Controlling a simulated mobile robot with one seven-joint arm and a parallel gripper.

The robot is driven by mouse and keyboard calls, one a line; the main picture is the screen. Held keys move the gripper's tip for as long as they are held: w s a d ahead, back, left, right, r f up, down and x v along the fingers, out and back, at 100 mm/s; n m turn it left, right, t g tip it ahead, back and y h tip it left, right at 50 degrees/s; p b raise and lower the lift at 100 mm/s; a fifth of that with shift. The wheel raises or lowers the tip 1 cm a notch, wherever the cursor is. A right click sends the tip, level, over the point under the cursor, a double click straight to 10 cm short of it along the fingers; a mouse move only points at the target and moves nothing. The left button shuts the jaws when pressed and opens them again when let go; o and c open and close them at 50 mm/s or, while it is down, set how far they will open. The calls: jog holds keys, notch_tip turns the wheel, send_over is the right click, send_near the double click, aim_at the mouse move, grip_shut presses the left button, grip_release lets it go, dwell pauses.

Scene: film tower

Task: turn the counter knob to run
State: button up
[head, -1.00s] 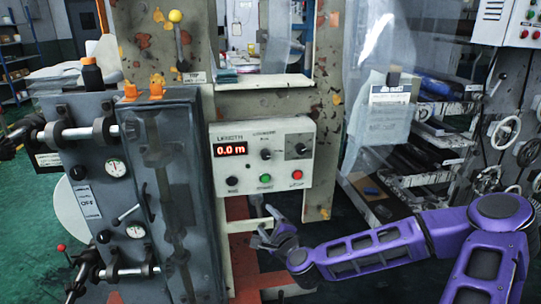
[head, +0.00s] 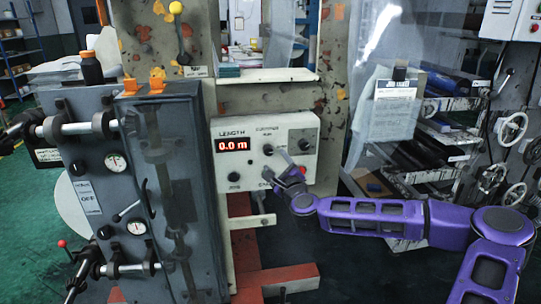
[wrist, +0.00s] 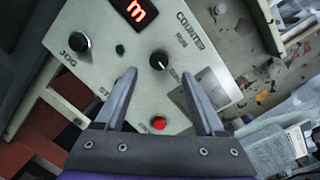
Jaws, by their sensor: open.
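The counter knob (wrist: 159,60) is a small black knob with a pale pointer mark, on the light panel under the word COUNTER. In the wrist view the mark appears to point down and right, away from the word RUN at its upper right. The knob also shows in the head view (head: 268,150), just up and left of the fingers. My gripper (wrist: 159,74) is open and empty. Its fingertips lie either side of the knob's lower edge in the picture; I cannot tell whether they reach the panel. It also shows in the head view (head: 274,165).
The panel (head: 223,160) carries a red display (head: 233,144) reading 0.0 m, a jog knob (wrist: 80,41), a red button (wrist: 159,123) and another knob (head: 304,144) on a square plate. A grey cabinet (head: 150,105) with rollers stands left.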

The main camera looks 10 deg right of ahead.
aim_at(269, 152)
jog(key=w, duration=0.6)
jog(key=shift+a, duration=0.35)
grip_shut()
